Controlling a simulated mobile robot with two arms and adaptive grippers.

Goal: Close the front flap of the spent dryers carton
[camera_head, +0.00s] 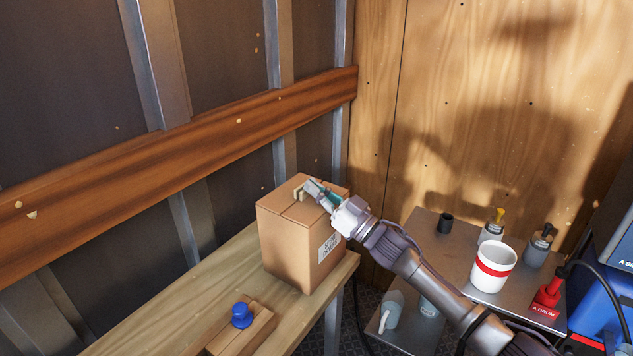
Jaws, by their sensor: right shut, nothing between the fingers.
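The spent dryers carton (283,246) is a brown cardboard box standing upright on the wooden bench. A white label (328,249) with dark print is on its right-hand face, partly covered by my right arm. The carton's top looks mostly covered by flaps, with a seam across it. My right gripper (309,190) is shut and empty, reaching in from the lower right over the top. It is at or just above the flaps; I cannot tell if it touches. It hides part of the top, so how flat the front flap lies is unclear. My left gripper is out of view.
On the bench (185,285), a wooden block with a blue knob (241,315) stands in front of the carton. The metal table (427,222) at right holds a white cup with a red band (493,267), several small containers and a red tagged item (546,298). Walls stand close behind.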

